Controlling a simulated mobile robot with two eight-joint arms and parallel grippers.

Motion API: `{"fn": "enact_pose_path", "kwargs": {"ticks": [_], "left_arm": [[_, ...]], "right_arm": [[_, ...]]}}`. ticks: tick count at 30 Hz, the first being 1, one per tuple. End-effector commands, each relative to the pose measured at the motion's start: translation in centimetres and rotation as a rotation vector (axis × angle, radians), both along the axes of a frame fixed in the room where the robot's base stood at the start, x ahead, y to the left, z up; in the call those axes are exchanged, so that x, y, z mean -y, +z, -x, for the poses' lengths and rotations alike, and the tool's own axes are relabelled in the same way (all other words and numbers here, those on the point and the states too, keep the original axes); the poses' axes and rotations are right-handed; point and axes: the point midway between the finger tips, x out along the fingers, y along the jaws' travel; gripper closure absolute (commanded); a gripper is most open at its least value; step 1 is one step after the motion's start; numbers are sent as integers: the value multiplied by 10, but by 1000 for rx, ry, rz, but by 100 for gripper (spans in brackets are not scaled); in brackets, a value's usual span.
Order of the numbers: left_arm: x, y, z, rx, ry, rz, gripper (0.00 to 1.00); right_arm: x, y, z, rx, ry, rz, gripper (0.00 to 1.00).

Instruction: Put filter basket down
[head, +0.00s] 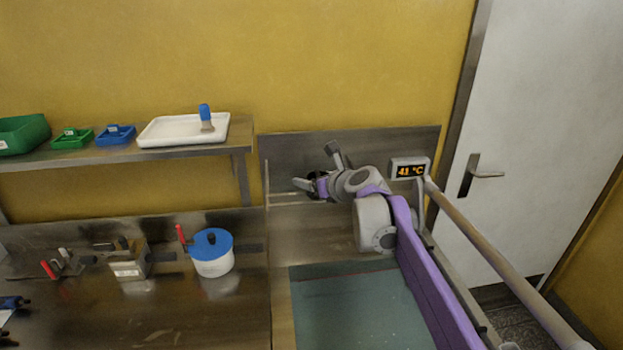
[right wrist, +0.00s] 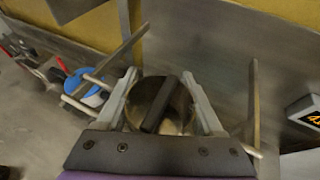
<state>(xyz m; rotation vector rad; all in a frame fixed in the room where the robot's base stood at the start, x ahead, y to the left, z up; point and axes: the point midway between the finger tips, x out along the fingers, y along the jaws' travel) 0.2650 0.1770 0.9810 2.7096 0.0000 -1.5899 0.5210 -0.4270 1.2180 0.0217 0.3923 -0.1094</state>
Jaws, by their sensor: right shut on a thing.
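The filter basket (right wrist: 178,112) is a round metal cup with a dark bar-like handle across its opening. In the right wrist view it sits between the two grey fingers of my right gripper (right wrist: 159,76), which is shut on it. In the head view my right gripper (head: 316,184) is at the back, in front of the metal back panel and left of the temperature display. There the basket is mostly hidden by the gripper, and I cannot tell whether it touches anything below. My left gripper is not in view.
A blue-lidded white pot (head: 212,254) stands on the metal counter (head: 160,318), left of my right arm. A shelf (head: 190,157) above holds a white tray (head: 160,131) and coloured bins. The display (head: 409,169) and a long rail (head: 490,252) are at right. The teal surface (head: 350,310) looks clear.

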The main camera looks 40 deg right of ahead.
Motion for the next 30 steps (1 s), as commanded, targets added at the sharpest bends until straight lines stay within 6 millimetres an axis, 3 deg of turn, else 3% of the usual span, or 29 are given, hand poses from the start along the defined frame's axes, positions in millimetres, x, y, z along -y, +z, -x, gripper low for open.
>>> {"fn": "enact_pose_path", "kwargs": {"ticks": [1,6,17,30], "left_arm": [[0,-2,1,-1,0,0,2],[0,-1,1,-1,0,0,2],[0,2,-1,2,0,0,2],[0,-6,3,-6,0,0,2]], "right_arm": [[0,-2,0,-1,0,0,28],[0,-1,0,0,0,0,1],[0,4,2,0,-1,0,1],[-8,35,82,-1,-4,0,1]]}}
